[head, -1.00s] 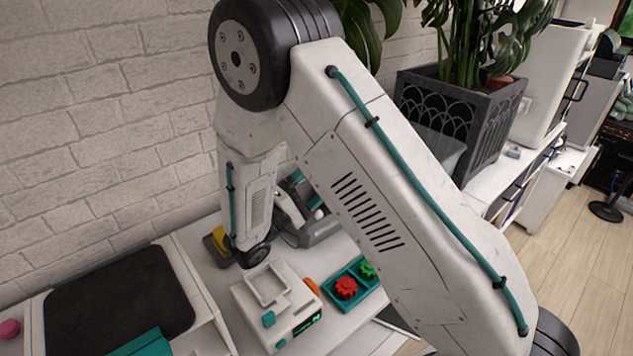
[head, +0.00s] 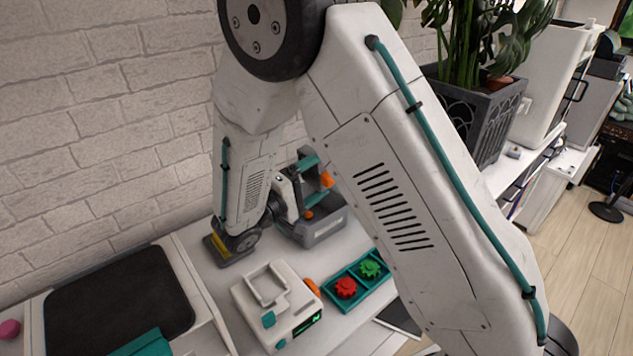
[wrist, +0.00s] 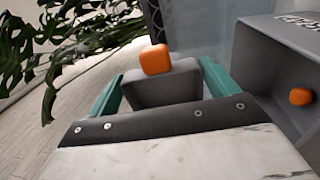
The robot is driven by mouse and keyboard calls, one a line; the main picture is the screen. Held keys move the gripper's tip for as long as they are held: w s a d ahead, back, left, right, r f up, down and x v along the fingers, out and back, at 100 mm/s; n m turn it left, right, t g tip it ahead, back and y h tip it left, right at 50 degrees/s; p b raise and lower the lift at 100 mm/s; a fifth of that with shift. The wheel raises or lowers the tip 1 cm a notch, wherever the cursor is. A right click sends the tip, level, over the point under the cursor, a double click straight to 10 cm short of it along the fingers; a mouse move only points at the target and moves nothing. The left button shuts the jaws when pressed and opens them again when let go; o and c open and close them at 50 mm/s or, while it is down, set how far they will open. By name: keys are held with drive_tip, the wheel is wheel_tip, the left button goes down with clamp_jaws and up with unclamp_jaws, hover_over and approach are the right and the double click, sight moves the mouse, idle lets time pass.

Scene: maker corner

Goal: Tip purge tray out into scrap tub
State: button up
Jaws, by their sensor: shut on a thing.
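My gripper (wrist: 160,88) is shut on the grey purge tray (wrist: 160,90), its teal fingers on either side of it. An orange block (wrist: 155,60) shows at the tray's top edge in the wrist view; I cannot tell if it still touches the tray. The grey scrap tub (wrist: 262,65) is at the right, with another orange block (wrist: 300,97) against its inside. In the head view my gripper (head: 309,178) is above the scrap tub (head: 320,234), and the tray looks tilted. My arm hides part of the tub there.
A white device (head: 275,308) with a green display stands in front of the tub. A teal tray (head: 378,283) holds a red and a green gear. A yellow and grey object (head: 224,250) is left of the tub. A planter (head: 490,120) stands behind my arm.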

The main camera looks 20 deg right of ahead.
wheel_tip(320, 180, up, 2)
drive_tip(key=g+y, duration=0.1)
drive_tip(key=y, duration=0.3)
drive_tip(key=shift+r+y, duration=0.1)
drive_tip(key=shift+y, duration=0.2)
wheel_tip(320, 180, up, 2)
drive_tip(key=g+y, duration=0.1)
drive_tip(key=y, duration=0.1)
drive_tip(key=g+y, duration=0.1)
drive_tip(key=y, duration=0.2)
drive_tip(key=shift+d+r, duration=0.1)
drive_tip(key=shift+r, duration=0.1)
drive_tip(key=y, duration=0.1)
drive_tip(key=r+g+y, duration=0.1)
drive_tip(key=y, duration=0.3)
drive_tip(key=shift+r+g, duration=0.3)
drive_tip(key=shift+r, duration=0.05)
drive_tip(key=y, duration=0.1)
drive_tip(key=r+y, duration=0.1)
drive_tip(key=y, duration=0.1)
drive_tip(key=shift+w+r+g, duration=0.1)
drive_tip(key=shift+g, duration=0.3)
drive_tip(key=shift+r+y, duration=0.2)
drive_tip(key=shift+y, duration=0.3)
drive_tip(key=shift+g, duration=0.3)
